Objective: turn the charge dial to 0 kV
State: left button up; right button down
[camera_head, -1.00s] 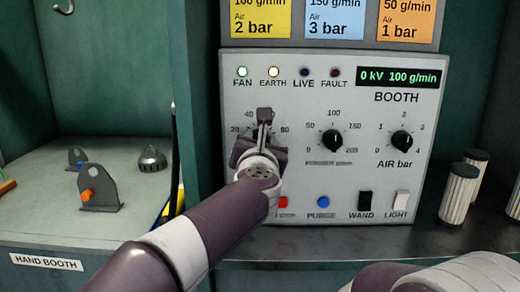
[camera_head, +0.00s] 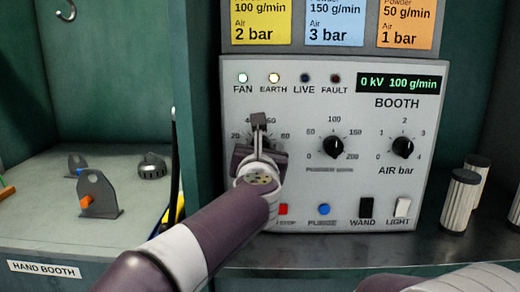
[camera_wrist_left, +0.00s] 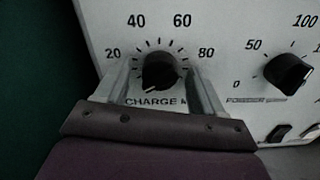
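The charge dial is a black knob with a scale; it shows clearly in the left wrist view (camera_wrist_left: 160,72). Its light pointer mark seems to point down and left, towards the low end of the scale. In the head view my left gripper (camera_head: 258,128) is in front of this dial and mostly hides it. In the left wrist view the gripper's two fingers (camera_wrist_left: 163,93) stand apart on either side of the knob, with gaps showing. The green display (camera_head: 399,83) reads 0 kV 100 g/min. My right gripper is out of view; part of my right arm shows at lower right.
Below are a red button (camera_head: 282,209), blue button (camera_head: 323,210), wand switch (camera_head: 365,207) and light switch (camera_head: 402,206). Ribbed cylinders (camera_head: 460,200) stand at right.

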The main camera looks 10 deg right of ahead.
pick_arm(q)
jog(key=b+v, duration=0.1)
jog(key=v, duration=1.1)
jog(key=shift+s, duration=0.35)
jog(key=shift+a, duration=0.15)
